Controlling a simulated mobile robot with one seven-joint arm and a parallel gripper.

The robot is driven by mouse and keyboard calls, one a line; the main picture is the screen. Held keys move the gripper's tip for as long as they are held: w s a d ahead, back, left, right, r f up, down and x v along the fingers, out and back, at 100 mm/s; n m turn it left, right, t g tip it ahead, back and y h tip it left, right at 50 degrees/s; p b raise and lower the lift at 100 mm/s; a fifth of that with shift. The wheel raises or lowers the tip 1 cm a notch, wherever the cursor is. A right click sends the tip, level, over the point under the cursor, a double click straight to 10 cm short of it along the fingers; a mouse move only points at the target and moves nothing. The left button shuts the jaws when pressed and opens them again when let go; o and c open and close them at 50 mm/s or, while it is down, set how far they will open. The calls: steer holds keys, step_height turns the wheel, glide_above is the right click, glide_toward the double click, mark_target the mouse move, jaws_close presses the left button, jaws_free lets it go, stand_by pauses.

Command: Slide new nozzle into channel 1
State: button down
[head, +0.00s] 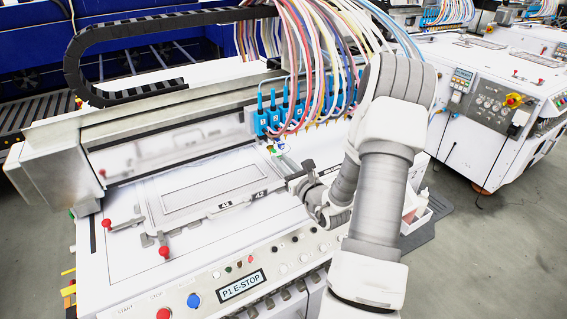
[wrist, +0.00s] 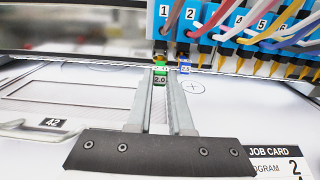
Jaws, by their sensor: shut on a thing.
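My gripper (wrist: 160,88) is shut on a green nozzle (wrist: 160,70) with a "2.0" label, held at its fingertips. In the wrist view the nozzle shows just below the blue channel 1 block (wrist: 163,13); a gap seems to remain between them, but the exact distance is hard to tell. The blue channel 2 block (wrist: 189,14) is just to the right. In the head view my gripper (head: 284,164) reaches in from the right, in front of the channel 1 block (head: 263,121). The nozzle is too small there to make out clearly.
A small blue labelled piece (wrist: 185,66) shows right of the held nozzle. Several channel blocks with orange tips and coloured hoses (head: 310,60) run rightward. A job card (wrist: 275,160) reading 2 lies at lower right.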

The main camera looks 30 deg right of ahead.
mark_target(273, 149)
steer(key=shift+w+d+b, duration=0.15)
steer(key=shift+w+b, duration=0.35)
steer(key=shift+w, duration=2.2)
stand_by(1.5)
steer(key=shift+f+b, duration=0.2)
steer(key=shift+b, duration=0.15)
stand_by(0.9)
steer(key=c, duration=0.7)
jaws_free()
steer(key=shift+c, duration=0.2)
steer(key=shift+s, duration=0.1)
steer(key=s+a, duration=0.1)
steer(key=s, duration=1.6)
steer(key=shift+s, duration=0.15)
